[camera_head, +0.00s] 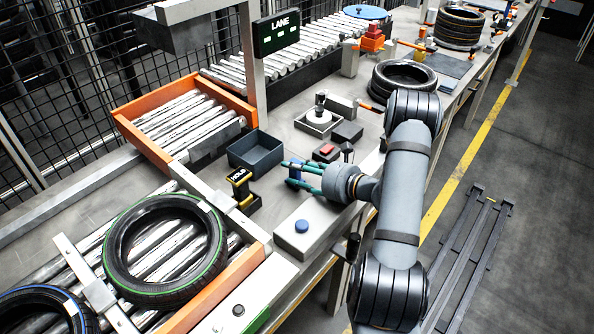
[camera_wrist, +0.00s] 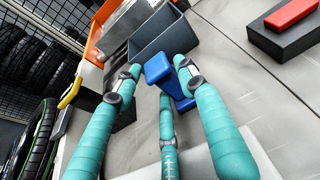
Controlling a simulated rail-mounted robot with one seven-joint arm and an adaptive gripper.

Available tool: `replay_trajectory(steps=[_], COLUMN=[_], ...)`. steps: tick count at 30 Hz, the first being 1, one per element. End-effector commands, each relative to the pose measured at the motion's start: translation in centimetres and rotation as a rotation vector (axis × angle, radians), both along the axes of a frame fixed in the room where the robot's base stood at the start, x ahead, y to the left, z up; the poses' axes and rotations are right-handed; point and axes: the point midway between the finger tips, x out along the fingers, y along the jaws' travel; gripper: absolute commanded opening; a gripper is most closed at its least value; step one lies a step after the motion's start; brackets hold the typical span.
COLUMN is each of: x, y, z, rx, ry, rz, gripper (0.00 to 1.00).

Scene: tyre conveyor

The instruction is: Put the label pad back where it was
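A small blue block-shaped object (camera_head: 295,170), with a wide top and a narrower middle, stands on the grey bench; it also shows in the wrist view (camera_wrist: 158,69). It may be the label pad, but no marking shows. My gripper (camera_head: 288,173) reaches in from the right with teal fingers spread around it. In the wrist view, my gripper (camera_wrist: 158,78) has one finger on each side of the blue object and a third below it. A gap shows at the left fingertip; contact at the right one is unclear. The object's base is partly hidden.
A dark open bin (camera_head: 256,154) stands just beyond the fingers. A yellow-black HOLD post (camera_head: 240,185) is at their left. A dark box with a red top (camera_head: 326,152) and a grey box with a blue button (camera_head: 302,226) are close by. A green-striped tyre (camera_head: 118,262) lies on rollers.

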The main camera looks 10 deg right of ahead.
Motion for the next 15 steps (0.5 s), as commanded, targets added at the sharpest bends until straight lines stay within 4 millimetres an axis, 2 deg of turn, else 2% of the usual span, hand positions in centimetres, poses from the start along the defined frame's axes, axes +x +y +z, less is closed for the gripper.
replay_trajectory(steps=[10,15], x=[0.0,-1.9], y=[0.0,-1.8], z=[0.6,1.0], rx=[0.000,0.000], ry=[0.000,-0.001], rz=[0.000,-0.005], gripper=[0.42,0.42])
